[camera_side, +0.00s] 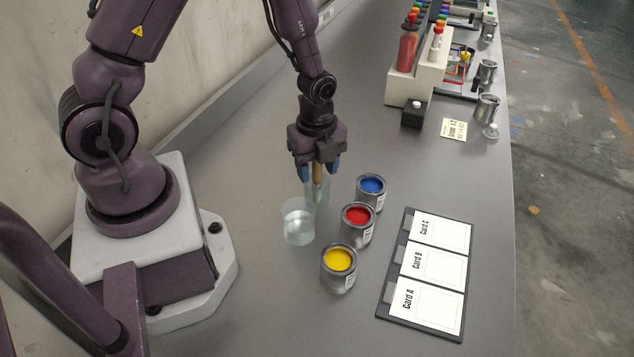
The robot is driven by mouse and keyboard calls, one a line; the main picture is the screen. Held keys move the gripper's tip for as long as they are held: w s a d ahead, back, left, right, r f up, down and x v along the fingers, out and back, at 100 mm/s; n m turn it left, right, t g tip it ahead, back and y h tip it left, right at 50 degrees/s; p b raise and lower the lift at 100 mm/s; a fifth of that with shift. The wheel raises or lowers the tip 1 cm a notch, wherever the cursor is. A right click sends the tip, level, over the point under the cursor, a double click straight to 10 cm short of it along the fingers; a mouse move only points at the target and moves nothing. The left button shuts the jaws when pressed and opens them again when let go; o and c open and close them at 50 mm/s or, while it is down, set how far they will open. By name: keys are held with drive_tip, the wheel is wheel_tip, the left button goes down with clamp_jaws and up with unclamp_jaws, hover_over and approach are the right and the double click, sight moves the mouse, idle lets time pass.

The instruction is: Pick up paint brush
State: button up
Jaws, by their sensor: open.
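The paint brush (317,178) stands roughly upright, its tan handle between the two blue fingertips of my gripper (318,170). My gripper points down and is open around the handle. The top of the handle is hidden by the gripper. The brush's lower part is in or just in front of a clear holder (322,197), which is hard to make out.
A clear beaker of water (297,226) is close in front. Blue (370,193), red (357,221) and yellow (338,268) paint cans stand to the right. A black tray (385,317) holds three white cards. A bottle rack (425,72) stands farther back.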

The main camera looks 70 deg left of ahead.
drive_tip(key=shift+c, duration=0.2)
clamp_jaws()
drive_tip(key=shift+r, duration=5.05)
